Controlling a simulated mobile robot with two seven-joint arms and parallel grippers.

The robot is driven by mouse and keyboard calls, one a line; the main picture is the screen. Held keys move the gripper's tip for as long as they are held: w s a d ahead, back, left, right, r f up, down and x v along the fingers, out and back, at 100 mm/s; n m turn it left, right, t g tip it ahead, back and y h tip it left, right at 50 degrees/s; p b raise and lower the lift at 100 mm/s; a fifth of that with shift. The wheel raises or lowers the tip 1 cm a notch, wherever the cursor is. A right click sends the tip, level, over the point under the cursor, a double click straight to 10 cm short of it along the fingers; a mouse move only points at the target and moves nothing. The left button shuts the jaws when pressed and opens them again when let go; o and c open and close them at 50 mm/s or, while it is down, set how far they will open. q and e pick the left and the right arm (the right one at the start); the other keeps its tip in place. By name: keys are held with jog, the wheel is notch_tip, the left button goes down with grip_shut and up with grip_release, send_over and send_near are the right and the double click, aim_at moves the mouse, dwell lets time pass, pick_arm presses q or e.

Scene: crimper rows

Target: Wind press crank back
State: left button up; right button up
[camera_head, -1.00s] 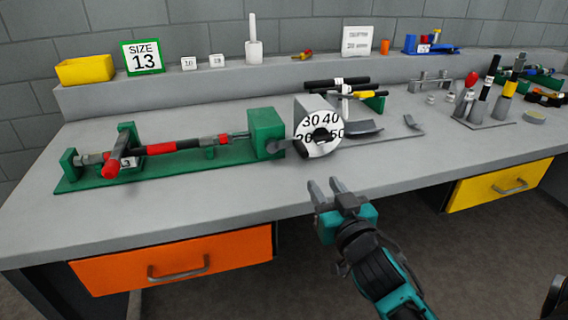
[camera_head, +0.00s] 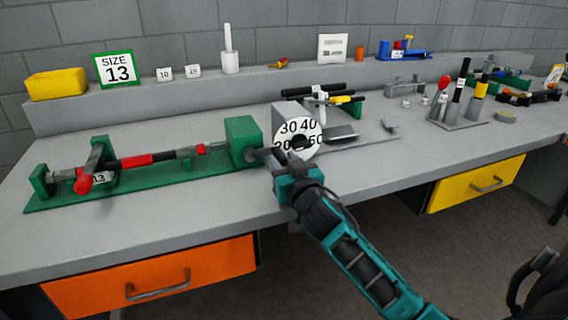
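A green press (camera_head: 150,180) lies along the left of the bench, with a black and red rod above its base. A dark lever with a red knob (camera_head: 83,185) sticks out at its left end. At its right end stands a green block (camera_head: 242,140). Just right of it is a white dial (camera_head: 303,130) marked 20, 30, 40 and 50, with a dark hub. My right gripper (camera_head: 277,158) is at the dial's lower left, beside the green block. Its fingertips overlap dark parts there, so contact and finger gap are unclear. My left gripper is out of view.
A shelf at the back holds a yellow bin (camera_head: 56,84), a SIZE 13 sign (camera_head: 117,69) and small number blocks. Right of the dial are a black-handled tool (camera_head: 316,90) and a stand of upright tools (camera_head: 460,110). The front bench strip is clear.

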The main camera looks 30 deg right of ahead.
grip_shut()
dwell(0.3)
jog(key=shift+w, duration=0.1)
